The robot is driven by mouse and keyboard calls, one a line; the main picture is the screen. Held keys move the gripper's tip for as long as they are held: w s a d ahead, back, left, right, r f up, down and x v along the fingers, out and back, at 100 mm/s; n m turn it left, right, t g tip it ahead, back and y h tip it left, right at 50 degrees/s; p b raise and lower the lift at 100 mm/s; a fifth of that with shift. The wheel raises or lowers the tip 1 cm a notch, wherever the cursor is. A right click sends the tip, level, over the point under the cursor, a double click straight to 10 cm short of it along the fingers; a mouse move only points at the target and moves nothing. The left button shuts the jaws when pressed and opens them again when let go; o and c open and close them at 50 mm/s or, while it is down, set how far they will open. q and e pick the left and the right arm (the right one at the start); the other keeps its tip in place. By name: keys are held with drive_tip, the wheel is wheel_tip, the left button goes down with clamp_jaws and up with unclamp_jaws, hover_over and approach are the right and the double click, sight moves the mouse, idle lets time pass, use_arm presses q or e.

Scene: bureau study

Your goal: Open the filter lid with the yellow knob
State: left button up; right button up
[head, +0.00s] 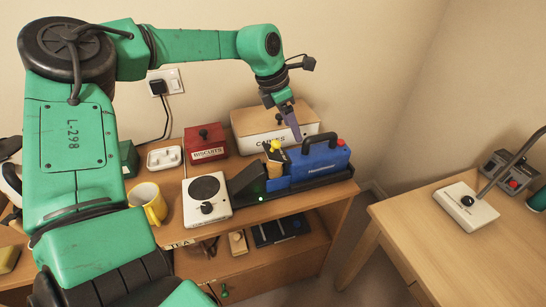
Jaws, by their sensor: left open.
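A blue device (318,160) lies in a dark base on the bureau top, right of the middle. A small yellow knob (276,145) shows at its left end, beside a dark sloping front part. The lid under the knob is too small to make out clearly, but it looks closed over. My left gripper (297,136) points down from above, just up and right of the yellow knob, apart from it as far as I can tell. It is open and holds nothing visible. My right gripper is out of view.
A cream bin (250,137) stands behind the device, with a red biscuit box (206,153) to its left. A white hotplate (200,214) and a yellow mug (150,207) stand further left. A separate wooden table (400,225) is at right.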

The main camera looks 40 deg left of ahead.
sight(275, 141)
use_arm(q)
drive_tip(key=p+v, duration=0.1)
drive_tip(key=v, duration=0.1)
drive_tip(key=p+v, duration=0.1)
drive_tip(key=v, duration=0.1)
drive_tip(key=s+p+v, duration=0.1)
drive_tip(key=v, duration=0.1)
drive_tip(key=shift+s+a+f, duration=0.1)
drive_tip(key=shift+a+f, duration=0.15)
drive_tip(key=shift+a, duration=0.15)
drive_tip(key=shift+s+a+r+p, duration=0.2)
drive_tip(key=shift+s+p, duration=0.1)
